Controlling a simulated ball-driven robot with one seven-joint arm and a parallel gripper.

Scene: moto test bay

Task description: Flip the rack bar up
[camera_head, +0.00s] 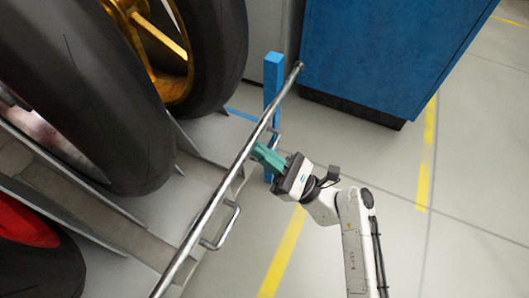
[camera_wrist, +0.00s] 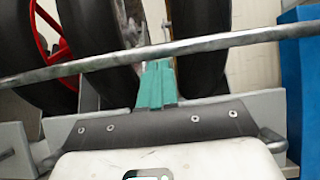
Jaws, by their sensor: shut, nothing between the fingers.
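The rack bar (camera_head: 213,203) is a long metal tube that runs diagonally in front of the wheel rack in the head view. In the wrist view the bar (camera_wrist: 230,40) crosses the whole picture, slightly tilted. My gripper (camera_head: 257,152) has teal fingers pressed together, with nothing between them. Its fingertips (camera_wrist: 157,66) lie right at the bar's lower edge in the wrist view. I cannot tell whether they touch the bar. A small bent handle (camera_head: 231,222) sits on the bar's near part, and another (camera_head: 274,137) is partly hidden by my gripper.
Motorcycle tyres (camera_head: 115,90) stand in the rack behind the bar. A blue post (camera_head: 272,80) rises near the bar's far end. A large blue cabinet (camera_head: 385,50) stands at the back. The grey floor (camera_head: 460,220) with yellow lines is clear on the right.

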